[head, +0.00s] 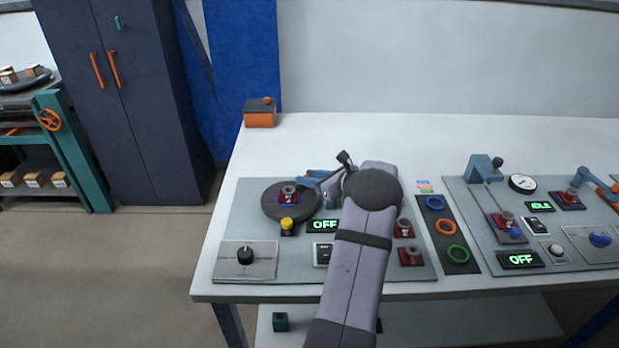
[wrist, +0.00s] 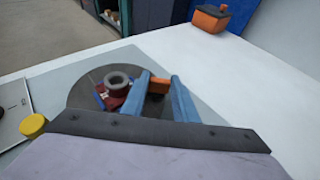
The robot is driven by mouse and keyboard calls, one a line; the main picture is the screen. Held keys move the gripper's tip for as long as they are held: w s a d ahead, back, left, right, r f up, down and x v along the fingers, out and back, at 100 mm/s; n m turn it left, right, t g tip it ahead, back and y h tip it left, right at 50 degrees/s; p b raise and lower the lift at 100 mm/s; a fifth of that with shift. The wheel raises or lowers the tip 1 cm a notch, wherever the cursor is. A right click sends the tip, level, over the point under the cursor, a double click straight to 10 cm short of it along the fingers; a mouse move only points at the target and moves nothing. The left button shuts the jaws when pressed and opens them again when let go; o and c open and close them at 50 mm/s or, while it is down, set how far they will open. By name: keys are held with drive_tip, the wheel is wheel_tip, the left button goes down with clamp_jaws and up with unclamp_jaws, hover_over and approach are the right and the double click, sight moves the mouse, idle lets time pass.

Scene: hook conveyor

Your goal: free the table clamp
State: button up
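A dark round table (head: 268,209) sits on the left panel, also in the wrist view (wrist: 80,96). A red part with a grey ring on top (head: 288,193) stands on it, also in the wrist view (wrist: 117,88). Two blue bars (wrist: 182,101) reach over the table's edge beside the part, with an orange piece (wrist: 158,85) between them. The blue shows in the head view (head: 314,177) just left of my arm. My arm hides much of this spot, and any grip is unclear.
A yellow button (head: 287,224), a green OFF display (head: 323,225) and a black dial (head: 245,256) lie in front of the table. Red parts (head: 411,255) and coloured rings (head: 446,227) lie right of my arm. The tabletop's back is clear.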

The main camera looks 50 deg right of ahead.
drive_tip(key=shift+c, duration=0.7)
drive_tip(key=shift+d+r, duration=0.1)
drive_tip(key=shift+n+y, duration=0.4)
drive_tip(key=shift+y, duration=0.1)
drive_tip(key=shift+w+d+n+y, duration=0.1)
drive_tip(key=shift+d+n+y, duration=0.1)
drive_tip(key=shift+n+y, duration=0.75)
drive_tip(key=shift+r+n+g+y, duration=0.1)
drive_tip(key=shift+n+g+y, duration=0.2)
drive_tip(key=shift+y, duration=0.15)
drive_tip(key=shift+w+d+n+y+b, duration=0.1)
drive_tip(key=shift+d+n+y+b, duration=0.05)
drive_tip(key=shift+n+y+b, duration=0.25)
drive_tip(key=shift+n+b, duration=0.25)
drive_tip(key=shift+b, duration=0.05)
